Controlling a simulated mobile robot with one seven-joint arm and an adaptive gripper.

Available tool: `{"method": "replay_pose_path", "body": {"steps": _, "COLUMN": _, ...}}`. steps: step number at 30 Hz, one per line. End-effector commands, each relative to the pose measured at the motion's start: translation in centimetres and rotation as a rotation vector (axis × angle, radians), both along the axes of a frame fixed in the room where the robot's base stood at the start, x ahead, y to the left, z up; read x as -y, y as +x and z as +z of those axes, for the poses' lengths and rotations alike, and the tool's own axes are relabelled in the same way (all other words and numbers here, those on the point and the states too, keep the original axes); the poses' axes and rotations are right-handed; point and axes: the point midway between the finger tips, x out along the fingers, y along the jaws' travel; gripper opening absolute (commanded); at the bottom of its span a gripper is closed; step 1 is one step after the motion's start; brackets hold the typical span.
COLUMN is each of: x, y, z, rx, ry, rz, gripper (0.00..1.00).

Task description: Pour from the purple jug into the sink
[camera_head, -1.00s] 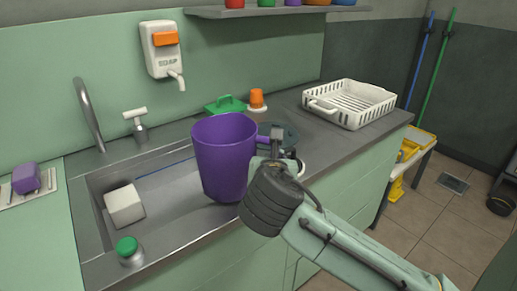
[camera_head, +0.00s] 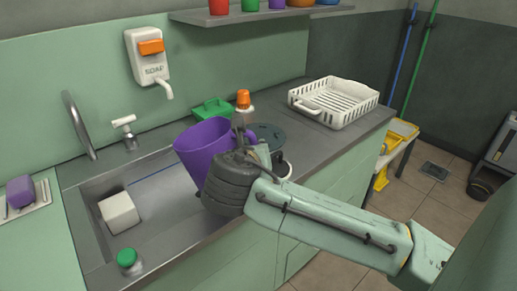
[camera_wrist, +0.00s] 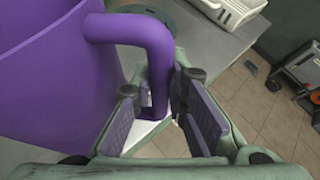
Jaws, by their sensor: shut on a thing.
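The purple jug (camera_head: 203,150) is held over the right part of the sink (camera_head: 160,190), tilted with its mouth leaning to the left. In the head view my gripper (camera_head: 243,150) is at the jug's right side, and its fingers are partly hidden by my wrist. In the wrist view my gripper (camera_wrist: 165,112) has its padded fingers around the jug's purple handle (camera_wrist: 150,50), with the jug body on the left. The inside of the jug and any liquid are not visible.
A white block (camera_head: 119,213) sits in the sink, and a green-capped container (camera_head: 129,260) stands at its front edge. A tap (camera_head: 82,125) arches over the back left. A white dish rack (camera_head: 333,103) and orange-topped item (camera_head: 243,100) stand on the counter to the right.

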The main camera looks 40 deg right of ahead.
Motion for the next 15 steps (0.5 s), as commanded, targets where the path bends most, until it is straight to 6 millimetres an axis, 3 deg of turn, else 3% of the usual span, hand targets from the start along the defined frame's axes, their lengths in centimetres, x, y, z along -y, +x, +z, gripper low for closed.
{"method": "replay_pose_path", "body": {"steps": 1, "x": -0.1, "y": 0.2, "z": 1.0, "rx": -0.014, "ry": -0.018, "rz": 0.001, "gripper": 0.0}}
{"method": "replay_pose_path", "body": {"steps": 15, "x": -1.6, "y": 2.1, "z": 3.7, "rx": -0.21, "ry": -0.167, "rz": 0.002, "gripper": 0.0}}
